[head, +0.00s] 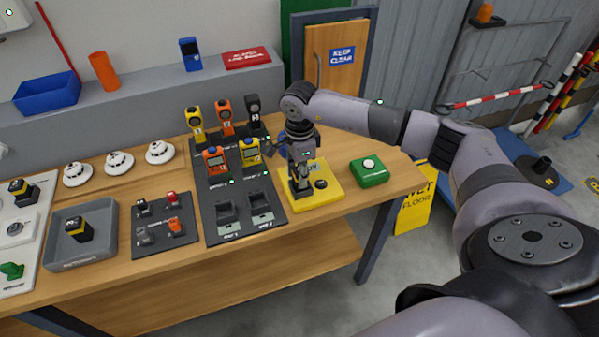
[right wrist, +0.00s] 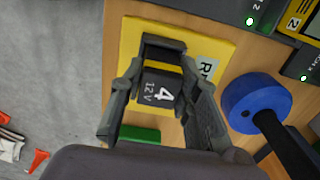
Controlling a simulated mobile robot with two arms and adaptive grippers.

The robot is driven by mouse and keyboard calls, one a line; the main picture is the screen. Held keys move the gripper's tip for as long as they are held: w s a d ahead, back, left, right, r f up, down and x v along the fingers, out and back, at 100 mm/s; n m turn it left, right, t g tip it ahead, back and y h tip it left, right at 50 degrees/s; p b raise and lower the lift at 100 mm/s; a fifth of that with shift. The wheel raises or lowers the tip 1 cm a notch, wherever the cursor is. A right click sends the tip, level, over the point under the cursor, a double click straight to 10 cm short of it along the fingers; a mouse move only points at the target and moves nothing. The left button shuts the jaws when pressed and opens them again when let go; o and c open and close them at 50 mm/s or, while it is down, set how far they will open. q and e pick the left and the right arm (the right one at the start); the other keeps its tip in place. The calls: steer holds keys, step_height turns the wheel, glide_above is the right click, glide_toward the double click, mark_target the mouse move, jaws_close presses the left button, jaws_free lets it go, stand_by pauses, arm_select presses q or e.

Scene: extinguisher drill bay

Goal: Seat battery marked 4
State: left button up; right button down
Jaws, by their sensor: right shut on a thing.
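The battery marked 4 (right wrist: 160,90), dark with a yellow band and "12V", is between the fingers of my right gripper (right wrist: 163,105) in the right wrist view. The plate also shows in the right wrist view (right wrist: 130,45), with a partly covered label starting with R. I cannot tell whether the battery touches the plate. A dark charger (head: 245,226) with two empty-looking bays stands left of it. My left gripper is out of view.
A green box (head: 369,173) with a white button sits right of the plate. Devices stand in the rack (head: 212,177) behind the charger. A grey tray (head: 55,257) holds another battery (head: 79,229). A blue disc (right wrist: 250,105) on a dark handle is close beside the gripper.

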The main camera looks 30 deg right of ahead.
steer(key=shift+f+b, duration=0.6)
stand_by(0.4)
steer(key=c, duration=1.1)
jaws_free()
steer(key=shift+o, duration=0.5)
steer(key=shift+o, duration=0.9)
steer(key=shift+r, duration=0.1)
steer(key=shift+r+p, duration=1.9)
steer(key=shift+r, duration=1.55)
